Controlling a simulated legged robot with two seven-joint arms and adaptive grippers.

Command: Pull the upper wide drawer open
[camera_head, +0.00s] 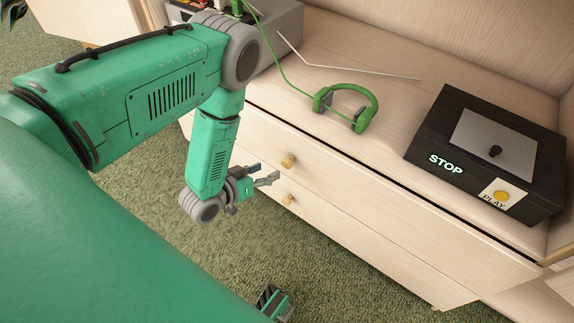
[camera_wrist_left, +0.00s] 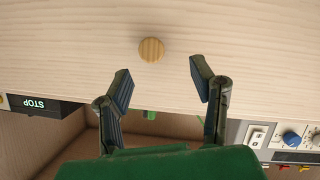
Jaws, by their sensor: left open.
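The upper wide drawer (camera_head: 390,205) is a pale wood front under the cabinet top and looks shut. Its round wooden knob (camera_head: 289,160) shows near its left part. The knob also shows in the left wrist view (camera_wrist_left: 151,50), just beyond the fingertips and between their lines. My left gripper (camera_head: 265,175) is open and empty, beside the knob on its left in the head view. Its two fingers (camera_wrist_left: 160,82) stand apart in the wrist view, not visibly touching the knob. Part of my right gripper (camera_head: 273,302) shows at the bottom edge; its jaws are unclear.
A lower drawer with its own knob (camera_head: 288,200) lies below. On the cabinet top are green headphones (camera_head: 346,104), a thin pale rod (camera_head: 345,69), a black STOP/PLAY box (camera_head: 487,155) and a grey device (camera_head: 278,25) with a green cable. Green carpet (camera_head: 180,245) is clear in front.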

